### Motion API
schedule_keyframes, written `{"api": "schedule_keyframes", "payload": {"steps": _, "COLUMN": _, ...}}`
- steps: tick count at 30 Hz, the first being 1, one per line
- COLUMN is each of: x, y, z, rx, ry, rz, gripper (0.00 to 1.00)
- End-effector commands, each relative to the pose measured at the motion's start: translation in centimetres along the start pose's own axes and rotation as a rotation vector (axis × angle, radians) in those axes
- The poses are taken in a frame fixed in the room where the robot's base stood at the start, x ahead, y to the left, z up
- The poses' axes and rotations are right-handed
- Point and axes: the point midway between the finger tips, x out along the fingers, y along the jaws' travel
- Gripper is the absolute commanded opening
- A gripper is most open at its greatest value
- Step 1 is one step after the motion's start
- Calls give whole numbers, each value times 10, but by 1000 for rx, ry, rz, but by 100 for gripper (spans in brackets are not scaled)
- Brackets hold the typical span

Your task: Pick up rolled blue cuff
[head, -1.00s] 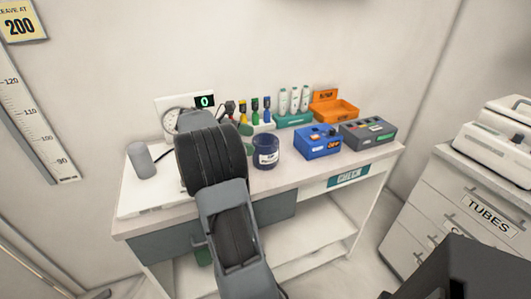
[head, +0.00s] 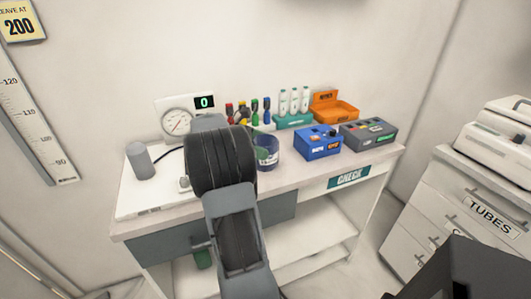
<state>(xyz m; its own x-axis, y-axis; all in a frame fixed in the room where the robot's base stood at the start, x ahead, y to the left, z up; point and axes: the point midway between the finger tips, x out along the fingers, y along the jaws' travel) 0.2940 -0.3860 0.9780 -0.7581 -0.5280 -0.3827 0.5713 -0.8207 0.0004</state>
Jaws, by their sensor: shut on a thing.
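The rolled blue cuff (head: 273,147) is a dark blue upright cylinder with a pale label on its front. It is at the middle of the table, just right of my dark wrist. My gripper (head: 261,152) is mostly hidden behind my arm. A green finger part shows against the cuff's left front side. The gripper is shut on the cuff. The other finger is hidden. I cannot tell whether the cuff's base is touching the table.
A blue box (head: 318,143), a grey box (head: 368,134) and an orange tray (head: 335,110) stand to the right. Several white bottles (head: 294,103) and coloured-top items stand behind. A dial gauge (head: 177,122) and grey cylinder (head: 139,160) are at left. A drawer cabinet (head: 470,205) stands right.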

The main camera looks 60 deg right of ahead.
Motion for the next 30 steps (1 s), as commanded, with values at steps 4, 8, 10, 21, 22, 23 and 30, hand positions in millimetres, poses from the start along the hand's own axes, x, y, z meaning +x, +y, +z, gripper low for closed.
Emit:
{"api": "schedule_keyframes", "payload": {"steps": 4, "x": 0, "y": 0, "z": 0, "rx": -1, "ry": 0, "rz": 0, "gripper": 64}}
{"api": "schedule_keyframes", "payload": {"steps": 8, "x": 0, "y": 0, "z": 0, "rx": -1, "ry": 1, "rz": -1, "gripper": 64}}
{"api": "schedule_keyframes", "payload": {"steps": 10, "x": -1, "y": 0, "z": 2, "rx": 0, "ry": 1, "rz": 0, "gripper": 64}}
{"api": "schedule_keyframes", "payload": {"steps": 21, "x": -18, "y": -12, "z": 44, "rx": 4, "ry": 1, "rz": 2, "gripper": 64}}
{"api": "schedule_keyframes", "payload": {"steps": 22, "x": -20, "y": -17, "z": 49, "rx": 3, "ry": 1, "rz": 2, "gripper": 64}}
{"api": "schedule_keyframes", "payload": {"steps": 23, "x": -22, "y": -22, "z": 55, "rx": 5, "ry": 2, "rz": 3, "gripper": 64}}
{"api": "schedule_keyframes", "payload": {"steps": 30, "x": -36, "y": -68, "z": 93, "rx": 2, "ry": 1, "rz": 3, "gripper": 64}}
